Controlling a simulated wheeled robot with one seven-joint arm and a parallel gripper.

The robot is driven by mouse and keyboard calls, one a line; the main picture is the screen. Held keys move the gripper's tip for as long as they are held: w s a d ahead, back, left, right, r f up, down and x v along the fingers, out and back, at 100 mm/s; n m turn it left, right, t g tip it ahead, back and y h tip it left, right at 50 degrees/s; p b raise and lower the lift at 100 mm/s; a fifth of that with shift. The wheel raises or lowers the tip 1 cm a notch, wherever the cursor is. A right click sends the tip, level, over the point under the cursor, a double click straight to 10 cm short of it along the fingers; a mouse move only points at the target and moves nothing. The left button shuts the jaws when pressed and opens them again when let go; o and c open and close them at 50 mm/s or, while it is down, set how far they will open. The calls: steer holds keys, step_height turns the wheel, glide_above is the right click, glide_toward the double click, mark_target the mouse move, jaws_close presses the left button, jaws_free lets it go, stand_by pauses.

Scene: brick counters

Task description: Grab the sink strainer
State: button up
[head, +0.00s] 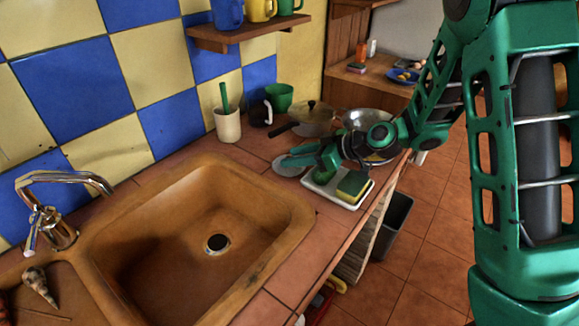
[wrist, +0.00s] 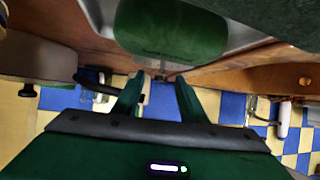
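A small round metal drain piece with a dark centre (head: 216,243) sits in the floor of the brown sink (head: 150,275); I cannot tell whether this is the sink strainer. A flat grey disc (head: 286,168) lies on the counter right of the sink, partly hidden by my gripper (head: 303,157); it could also be the strainer. My gripper is low over the counter beside the white tray, pointing toward the wall. In the wrist view my gripper (wrist: 160,77) has its two fingers apart with nothing seen held between them.
A white tray (head: 345,197) holds a yellow and green sponge (head: 352,187) and a green item (head: 325,174); a rounded green thing (wrist: 170,30) fills the wrist view's top. A cup (head: 227,125), lidded pan (head: 312,116) and metal bowl (head: 370,119) stand behind. The faucet (head: 52,225) is left.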

steer(key=shift+w+a+f, duration=0.1)
steer(key=shift+a, duration=0.1)
jaws_close()
